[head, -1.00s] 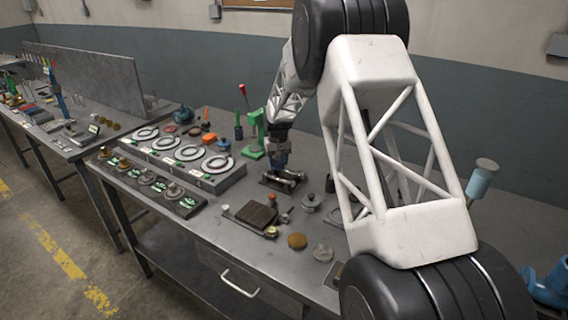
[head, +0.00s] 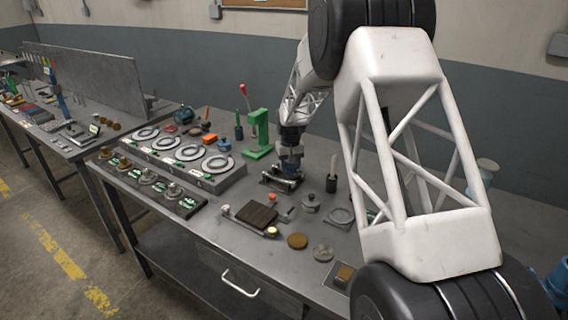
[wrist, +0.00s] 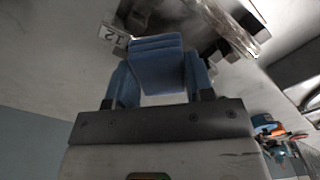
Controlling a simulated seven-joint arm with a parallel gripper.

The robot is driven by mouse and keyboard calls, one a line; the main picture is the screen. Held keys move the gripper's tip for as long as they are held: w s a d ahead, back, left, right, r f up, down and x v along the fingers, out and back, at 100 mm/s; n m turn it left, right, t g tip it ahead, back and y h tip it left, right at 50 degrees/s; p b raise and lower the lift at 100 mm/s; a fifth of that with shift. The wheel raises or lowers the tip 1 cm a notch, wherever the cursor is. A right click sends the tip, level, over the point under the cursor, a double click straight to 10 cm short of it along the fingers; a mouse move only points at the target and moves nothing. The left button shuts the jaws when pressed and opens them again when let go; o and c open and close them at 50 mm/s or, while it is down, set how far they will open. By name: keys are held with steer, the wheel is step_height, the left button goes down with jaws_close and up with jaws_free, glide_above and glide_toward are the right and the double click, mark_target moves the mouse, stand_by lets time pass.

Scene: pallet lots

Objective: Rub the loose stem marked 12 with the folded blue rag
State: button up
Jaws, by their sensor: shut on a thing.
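My gripper (wrist: 158,95) is shut on the folded blue rag (wrist: 157,66), which fills the space between its fingers in the wrist view. A white tag marked 12 (wrist: 112,36) lies on the bench just beyond the rag. The metal stem (wrist: 232,30) next to it, partly hidden by the rag, is shiny toward its right end and darker toward the left. In the head view my gripper (head: 289,165) is low over a metal holder (head: 282,180) on the bench. I cannot tell whether the rag touches the stem.
A green press (head: 259,135) stands behind and left of my gripper. A block with several rings (head: 230,178) lies left. A dark board (head: 257,215), a brass disc (head: 298,241) and a lidded metal pot (head: 311,203) are in front. Bare bench top shows at front left.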

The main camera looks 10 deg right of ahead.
mark_target(297, 173)
steer(key=shift+s+d+r, duration=0.1)
steer(key=shift+s+d, duration=0.5)
steer(key=shift+d, duration=0.05)
steer(key=shift+s+d, duration=0.5)
steer(key=shift+s, duration=0.05)
step_height(297, 173, up, 8)
steer(key=shift+s, duration=0.1)
steer(key=s+a+f+n, duration=0.2)
steer(key=s+a+n, duration=0.1)
steer(key=s+a, duration=0.2)
steer(key=s+a+f+n, duration=0.2)
steer(key=s+a, duration=0.3)
steer(key=s, duration=0.3)
steer(key=s+a+f+n, duration=0.3)
steer(key=s+a+n, duration=0.1)
steer(key=s+a, duration=0.2)
steer(key=shift+s, duration=0.25)
steer(key=shift+w, duration=0.1)
